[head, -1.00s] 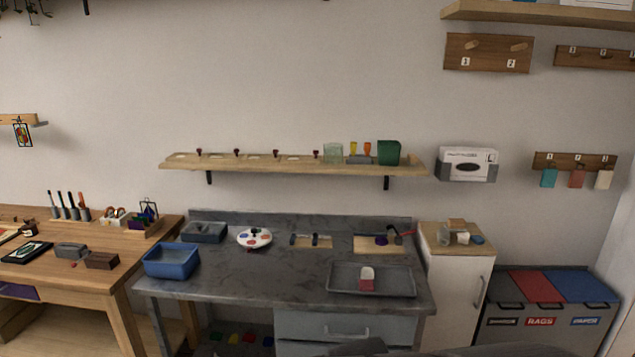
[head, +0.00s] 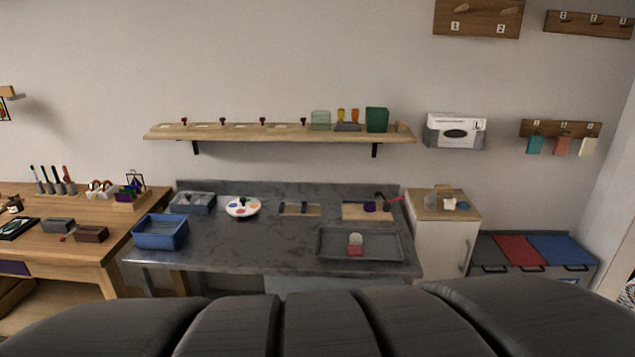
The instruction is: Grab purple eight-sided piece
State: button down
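A small dark purple piece (head: 370,207) lies on a wooden board (head: 352,214) at the back right of the grey stone-look worktop (head: 260,250). A tool with a red handle (head: 394,199) lies at the board's right end, close to the piece. The piece is too small in this view to count its sides. My gripper is not in view, and no fingers show near the board.
A grey tray (head: 385,250) with a pink and white item (head: 355,244) lies in front of the board. A blue bin (head: 160,233) stands at the worktop's left. Dark rounded forms cover the bottom of the view.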

aim_at(368, 208)
jog(key=i+l+u, duration=0.2)
jog(key=i+l, duration=1.1)
jog(key=i, duration=0.1)
